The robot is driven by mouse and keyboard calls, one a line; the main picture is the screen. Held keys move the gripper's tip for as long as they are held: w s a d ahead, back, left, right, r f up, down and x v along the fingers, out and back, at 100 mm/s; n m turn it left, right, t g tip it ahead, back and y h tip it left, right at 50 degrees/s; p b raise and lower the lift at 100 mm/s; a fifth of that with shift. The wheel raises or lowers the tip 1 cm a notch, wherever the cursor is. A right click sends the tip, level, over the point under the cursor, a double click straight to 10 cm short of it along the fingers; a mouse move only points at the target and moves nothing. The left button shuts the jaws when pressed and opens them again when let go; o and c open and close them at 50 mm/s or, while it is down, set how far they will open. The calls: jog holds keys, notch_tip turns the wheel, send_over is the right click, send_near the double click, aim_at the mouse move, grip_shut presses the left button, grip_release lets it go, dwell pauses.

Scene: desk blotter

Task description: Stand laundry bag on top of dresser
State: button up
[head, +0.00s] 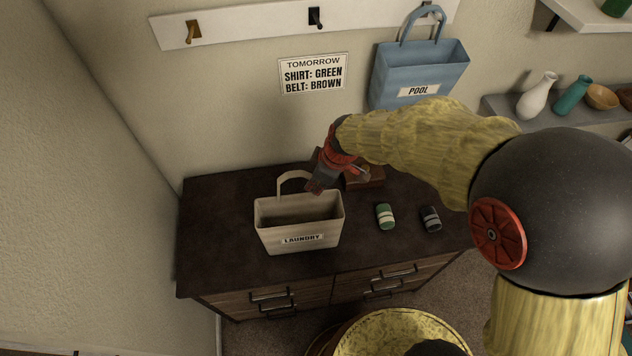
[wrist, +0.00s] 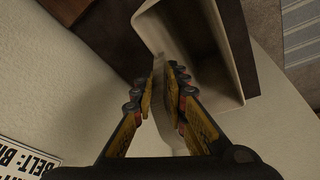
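The laundry bag (head: 297,222), a beige open-topped bag with a "LAUNDRY" label, is upright over the dark wooden dresser top (head: 225,215). It appears to rest there, though its underside is hidden. Its arched handle rises at the back. My gripper (head: 316,186) reaches down from the upper right to the handle's right side. In the wrist view my gripper's fingers (wrist: 165,75) close in on both sides of the pale handle strap, and the bag's open mouth (wrist: 200,55) lies just beyond. The exact finger contact is partly hidden.
A brown box (head: 364,176) sits behind my gripper. A blue "POOL" bag (head: 418,75) hangs from the hook rail (head: 260,25). The dresser top's left part is clear.

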jog(key=shift+o, duration=1.1)
jog(key=shift+r, duration=0.15)
jog(key=v, duration=1.2)
jog(key=shift+p, duration=0.4)
jog(key=s+d+r+m+t+h, duration=0.1)
jog(key=s+d+r+m, duration=0.5)
jog(key=s+d+m, duration=0.1)
jog(key=s+d+r+m+t+h, duration=0.2)
jog(key=s+d+r+m, duration=0.4)
jog(key=s+d, duration=0.3)
jog(key=d+m, duration=0.1)
jog(key=d, duration=0.2)
jog(key=shift+m, duration=0.3)
jog(key=shift+s, duration=0.15)
